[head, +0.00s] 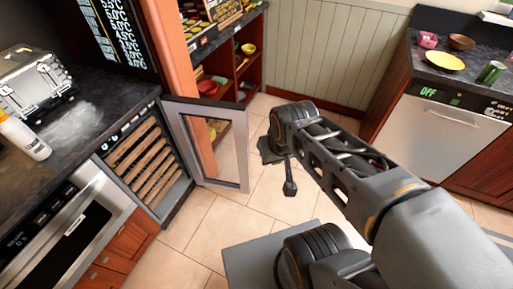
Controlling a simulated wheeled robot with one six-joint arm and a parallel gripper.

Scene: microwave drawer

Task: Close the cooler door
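The cooler (148,170) is built in under the dark counter on the left, with several wooden racks showing inside. Its door (238,160), a grey frame around a glass pane, stands wide open, swung out to the right from the cooler. My gripper (279,170) is to the right of the door's free edge, with a gap between them in the picture. Its two dark fingers appear spread apart with nothing between them. Part of the gripper is hidden behind my arm's wrist.
A toaster (35,80) and a bottle (22,138) stand on the counter above. Open shelves (243,75) are behind the door. A dishwasher (445,130) is at the right. The tiled floor (205,225) before the cooler is clear.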

